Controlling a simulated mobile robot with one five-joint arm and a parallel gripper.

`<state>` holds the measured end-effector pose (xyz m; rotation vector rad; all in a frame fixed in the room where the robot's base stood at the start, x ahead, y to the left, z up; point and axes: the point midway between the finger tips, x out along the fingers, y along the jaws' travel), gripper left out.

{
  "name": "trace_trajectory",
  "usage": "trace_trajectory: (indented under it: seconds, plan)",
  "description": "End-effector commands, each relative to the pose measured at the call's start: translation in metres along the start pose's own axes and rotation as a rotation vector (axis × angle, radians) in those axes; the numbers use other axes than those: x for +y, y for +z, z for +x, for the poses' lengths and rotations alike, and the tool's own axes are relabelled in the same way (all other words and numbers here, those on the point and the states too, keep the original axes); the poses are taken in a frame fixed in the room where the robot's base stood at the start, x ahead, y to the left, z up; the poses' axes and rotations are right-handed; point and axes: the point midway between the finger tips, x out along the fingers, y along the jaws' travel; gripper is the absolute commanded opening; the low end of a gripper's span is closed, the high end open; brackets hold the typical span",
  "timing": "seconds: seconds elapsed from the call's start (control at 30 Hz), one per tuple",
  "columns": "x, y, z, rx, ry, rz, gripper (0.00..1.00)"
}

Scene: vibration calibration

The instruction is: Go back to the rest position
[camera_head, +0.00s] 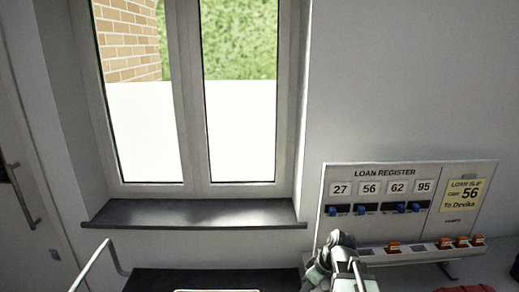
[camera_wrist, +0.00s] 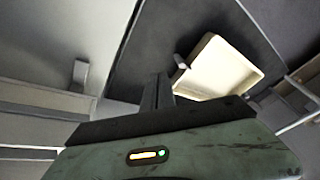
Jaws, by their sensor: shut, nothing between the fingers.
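My gripper (camera_wrist: 160,86) is in the lower middle of the wrist view, its dark fingers together and empty. Behind it lies a cream, shallow open tray (camera_wrist: 222,68) on a dark surface; the fingers overlap the tray's edge in the picture, and I cannot tell the gap between them. In the head view my arm (camera_head: 341,264) rises at the bottom, in front of the lower left part of the loan register board (camera_head: 340,172). My fingers cannot be made out there.
The board shows 27, 56, 62 and 95 above blue tabs (camera_head: 359,209), with a yellow slip (camera_head: 462,196) at right. Several orange pieces (camera_head: 462,242) sit along its lower ledge. A red thing (camera_head: 466,289) is at the bottom edge. A window sill (camera_head: 195,213) and metal rail (camera_head: 95,264) are left.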

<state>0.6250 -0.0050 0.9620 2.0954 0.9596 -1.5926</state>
Motion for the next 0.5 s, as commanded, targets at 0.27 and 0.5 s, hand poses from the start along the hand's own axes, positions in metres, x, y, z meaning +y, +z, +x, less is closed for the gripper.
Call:
trace_trajectory:
  seconds: [0.27,0.5]
  plan:
    - [-0.045,0.018,0.014,-0.225,0.139,0.364,0.00]
    - [-0.037,0.038,0.007,-0.265,0.242,0.694,0.00]
